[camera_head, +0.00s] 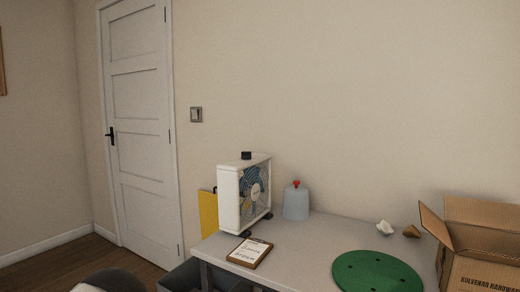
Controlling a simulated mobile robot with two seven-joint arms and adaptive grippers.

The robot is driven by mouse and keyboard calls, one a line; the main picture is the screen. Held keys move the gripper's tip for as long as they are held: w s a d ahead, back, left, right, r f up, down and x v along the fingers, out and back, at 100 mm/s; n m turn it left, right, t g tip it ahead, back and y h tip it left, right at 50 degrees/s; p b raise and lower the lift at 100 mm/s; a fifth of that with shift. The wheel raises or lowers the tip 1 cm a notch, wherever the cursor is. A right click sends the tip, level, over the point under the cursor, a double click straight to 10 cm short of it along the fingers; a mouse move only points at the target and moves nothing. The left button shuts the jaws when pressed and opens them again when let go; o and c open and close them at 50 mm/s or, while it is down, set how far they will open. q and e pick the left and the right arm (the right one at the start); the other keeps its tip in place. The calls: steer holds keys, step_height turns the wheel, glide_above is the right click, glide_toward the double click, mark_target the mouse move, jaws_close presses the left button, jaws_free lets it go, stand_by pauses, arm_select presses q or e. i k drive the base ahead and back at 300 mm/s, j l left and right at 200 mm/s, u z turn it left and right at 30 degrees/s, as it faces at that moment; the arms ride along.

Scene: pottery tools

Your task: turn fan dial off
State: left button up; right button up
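A white box fan (243,194) stands upright on the far left part of the table, its blue-bladed grille facing right. A small black dial (246,155) sits on top of the fan. The dial's setting is too small to read. Neither of my grippers shows in the head view.
A closed white door (140,130) is at left.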

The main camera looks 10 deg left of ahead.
mark_target(245, 155)
steer(key=i+j+z, duration=0.25)
steer(key=j, duration=0.2)
steer(key=j+z, duration=0.2)
steer(key=j, duration=0.25)
steer(key=j+z, duration=0.25)
steer(key=j, duration=0.2)
